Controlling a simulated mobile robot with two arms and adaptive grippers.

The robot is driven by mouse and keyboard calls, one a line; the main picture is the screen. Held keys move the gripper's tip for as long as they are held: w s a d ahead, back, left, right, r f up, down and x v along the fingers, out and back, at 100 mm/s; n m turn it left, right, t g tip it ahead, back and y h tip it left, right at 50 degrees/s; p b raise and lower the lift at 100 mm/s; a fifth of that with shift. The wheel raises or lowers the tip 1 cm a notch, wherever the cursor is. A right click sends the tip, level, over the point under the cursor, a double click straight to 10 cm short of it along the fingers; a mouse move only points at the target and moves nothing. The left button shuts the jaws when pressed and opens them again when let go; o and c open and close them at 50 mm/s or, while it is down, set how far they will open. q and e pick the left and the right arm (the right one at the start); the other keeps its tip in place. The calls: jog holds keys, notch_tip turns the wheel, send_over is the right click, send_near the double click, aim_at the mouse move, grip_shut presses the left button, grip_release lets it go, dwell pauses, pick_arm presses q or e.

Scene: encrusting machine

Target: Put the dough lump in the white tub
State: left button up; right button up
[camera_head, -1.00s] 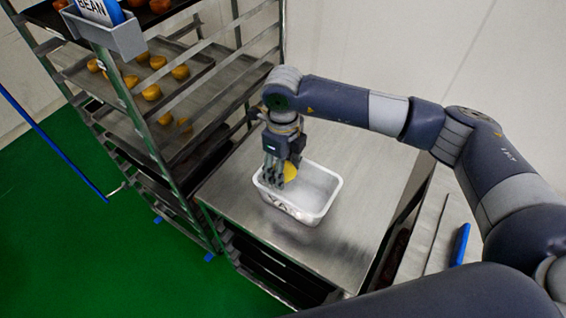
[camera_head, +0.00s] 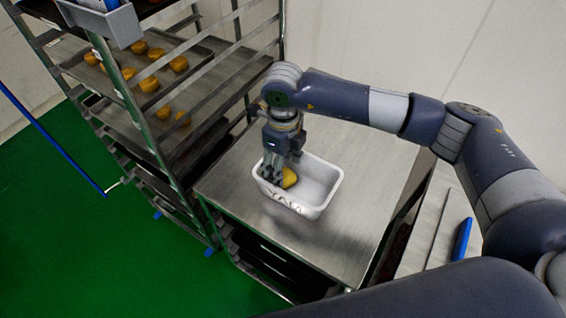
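The dough lump (camera_head: 289,178) is a yellow-orange ball. The lump's underside is hidden. My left gripper is not in view.
A steel rack (camera_head: 150,150) with trays of yellow lumps (camera_head: 149,84) stands to the left of the table (camera_head: 350,235). The table is bare around the tub. A blue-handled tool (camera_head: 462,240) lies at the right. A pale wall is behind.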

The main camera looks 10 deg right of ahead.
jog(key=shift+r+p, duration=0.55)
jog(key=shift+p, duration=0.05)
notch_tip(320, 180, up, 12)
jog(key=b, duration=0.2)
jog(key=shift+b, duration=0.35)
